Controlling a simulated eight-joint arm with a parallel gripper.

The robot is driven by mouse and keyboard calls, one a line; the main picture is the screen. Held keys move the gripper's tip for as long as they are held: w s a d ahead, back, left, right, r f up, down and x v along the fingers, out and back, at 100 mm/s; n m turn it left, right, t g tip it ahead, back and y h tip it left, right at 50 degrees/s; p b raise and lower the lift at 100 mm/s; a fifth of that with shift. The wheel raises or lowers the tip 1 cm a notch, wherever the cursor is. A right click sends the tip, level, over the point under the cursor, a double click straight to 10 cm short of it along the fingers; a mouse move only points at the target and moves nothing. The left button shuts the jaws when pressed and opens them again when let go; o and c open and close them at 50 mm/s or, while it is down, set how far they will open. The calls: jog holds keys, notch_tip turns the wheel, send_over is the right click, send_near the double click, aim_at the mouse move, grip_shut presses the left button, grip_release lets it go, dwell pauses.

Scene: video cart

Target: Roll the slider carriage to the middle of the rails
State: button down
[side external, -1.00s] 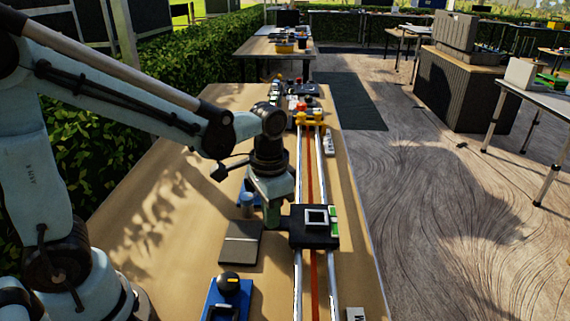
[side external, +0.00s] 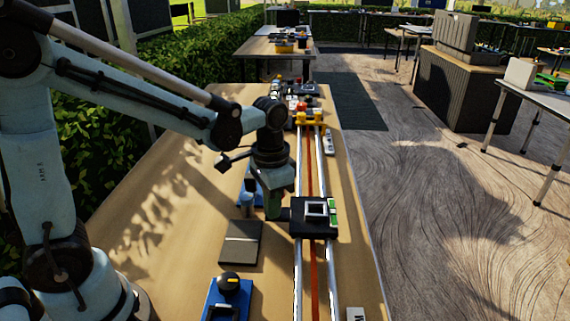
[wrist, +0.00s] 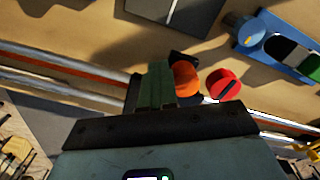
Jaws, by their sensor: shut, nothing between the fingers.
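The slider carriage (side external: 299,228) is a dark block with a pale square frame and a green strip on top. It sits across the two pale rails (side external: 299,275), which run lengthwise along the table with an orange-red strip between them. My gripper (side external: 272,210) points down at the carriage's left side, its green fingers shut and empty. I cannot tell if they touch the carriage. In the wrist view, the shut green fingers (wrist: 155,85) are beside an orange round knob (wrist: 185,78) and a red round knob (wrist: 223,86). The near rail end is out of frame.
On the wooden table (side external: 150,230), a dark flat plate (side external: 240,243) and a blue block with a black knob (side external: 228,284) lie left of the rails. Another blue item (side external: 247,195) is behind my gripper. Yellow pieces (side external: 310,118) stand at the far rail end.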

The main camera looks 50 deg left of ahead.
jog(key=shift+w+a, duration=0.45)
jog(key=shift+w+a, duration=0.25)
jog(key=shift+w+a, duration=0.95)
jog(key=shift+w+a, duration=0.25)
jog(key=shift+w+a, duration=1.05)
jog(key=shift+s+d, duration=0.1)
jog(key=shift+s+d, duration=0.45)
notch_tip(320, 180, up, 7)
dwell(1.0)
jog(key=shift+s, duration=0.1)
